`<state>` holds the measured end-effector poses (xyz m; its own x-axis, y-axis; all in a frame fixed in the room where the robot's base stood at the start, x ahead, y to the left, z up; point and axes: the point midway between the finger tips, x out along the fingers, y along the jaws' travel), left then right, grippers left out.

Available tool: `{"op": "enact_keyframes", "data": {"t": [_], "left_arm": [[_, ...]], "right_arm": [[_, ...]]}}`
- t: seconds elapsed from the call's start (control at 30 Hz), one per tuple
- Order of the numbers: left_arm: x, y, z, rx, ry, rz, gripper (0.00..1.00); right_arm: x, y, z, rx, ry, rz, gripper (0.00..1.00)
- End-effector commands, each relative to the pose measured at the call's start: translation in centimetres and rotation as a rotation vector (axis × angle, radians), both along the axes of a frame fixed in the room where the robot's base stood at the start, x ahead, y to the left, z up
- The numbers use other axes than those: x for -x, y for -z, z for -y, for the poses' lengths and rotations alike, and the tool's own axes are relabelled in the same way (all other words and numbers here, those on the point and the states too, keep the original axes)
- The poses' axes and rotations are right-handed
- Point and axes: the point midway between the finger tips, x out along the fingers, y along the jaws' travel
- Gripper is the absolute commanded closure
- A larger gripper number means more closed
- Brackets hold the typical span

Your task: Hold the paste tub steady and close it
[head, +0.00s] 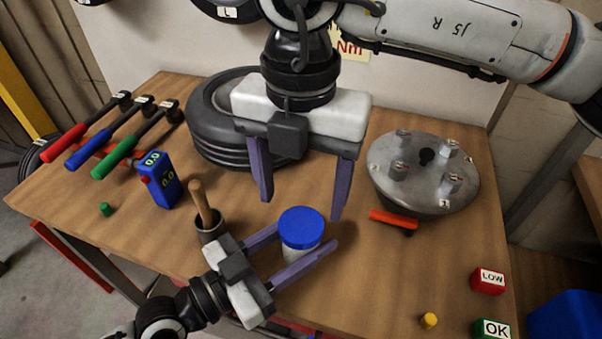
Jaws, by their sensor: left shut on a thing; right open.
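The paste tub (301,251) is a white tub standing on the table near its front edge. A blue lid (301,227) sits on top of it; I cannot tell how tightly it is seated. My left gripper (309,243) is low, with one finger on each side of the white body, shut on the tub. My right gripper (301,206) hangs above and behind the tub, pointing down. Its fingers are open and empty, apart from the lid.
A brush (201,203) stands in a dark cup (210,229) left of the tub. A tyre (209,124) lies behind. A metal hub (424,168) is at right. Several wrenches (122,149) and a blue gauge (160,181) lie left. LOW (488,281) and OK (492,329) blocks are front right.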

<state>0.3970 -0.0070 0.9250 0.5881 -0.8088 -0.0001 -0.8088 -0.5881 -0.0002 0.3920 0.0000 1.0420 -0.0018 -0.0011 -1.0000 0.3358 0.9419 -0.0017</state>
Motion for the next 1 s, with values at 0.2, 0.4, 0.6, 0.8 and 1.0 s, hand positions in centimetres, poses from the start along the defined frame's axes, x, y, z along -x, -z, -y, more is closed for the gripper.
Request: {"op": "enact_keyframes", "data": {"t": [0.2,0.4,0.6,0.8,1.0], "left_arm": [[0.0,0.1,0.0,-0.002,0.0,-0.001,1.0],[0.0,0.1,0.0,-0.002,0.0,-0.001,1.0],[0.0,0.1,0.0,-0.002,0.0,-0.001,1.0],[0.0,0.1,0.0,-0.002,0.0,-0.001,1.0],[0.0,0.1,0.0,-0.002,0.001,-0.001,1.0]], "right_arm": [[-0.1,-0.4,0.0,0.001,-0.485,0.001,0.34],[-0.1,-0.8,0.0,0.001,-0.934,0.0,0.34],[-0.1,-1.1,0.0,0.001,-1.384,-0.001,0.34],[0.0,-1.5,0.0,-0.001,-1.832,-0.002,0.34],[-0.1,-1.8,0.0,0.0,-2.28,-0.003,0.34]]}}
